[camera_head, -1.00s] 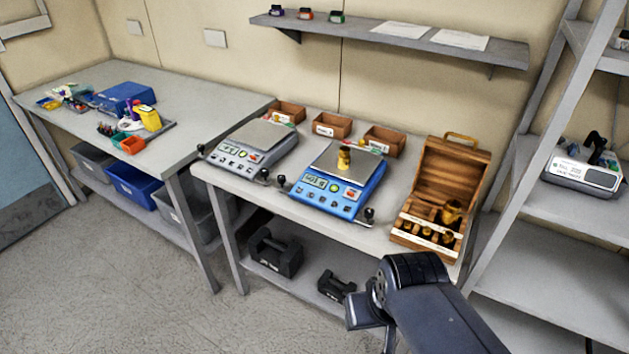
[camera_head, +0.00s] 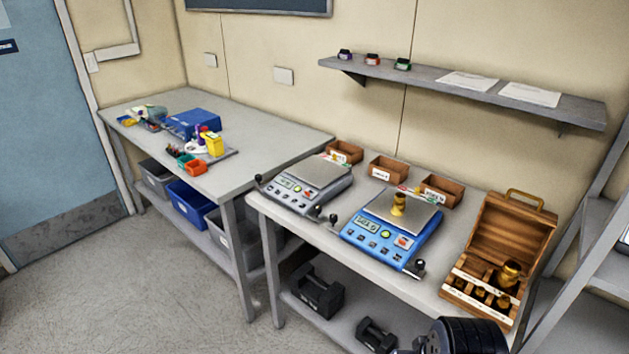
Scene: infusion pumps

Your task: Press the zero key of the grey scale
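The grey scale (camera_head: 309,184) stands on the right-hand bench, to the left of the blue scale. Its front panel (camera_head: 295,193) carries a small display and several keys, too small to read. Its weighing plate (camera_head: 321,173) is empty. The blue scale (camera_head: 391,230) has a brass weight (camera_head: 399,204) on its plate. My gripper is not in view. Only a dark part of my arm shows at the bottom edge, right of the middle, well apart from the scales.
An open wooden weight box (camera_head: 501,255) stands right of the blue scale. Small wooden bins (camera_head: 388,169) line the bench's back. A wall shelf (camera_head: 470,92) hangs above. Black weights (camera_head: 317,290) lie on the lower shelf. The left bench (camera_head: 265,140) has free surface; open floor (camera_head: 140,300) lies in front.

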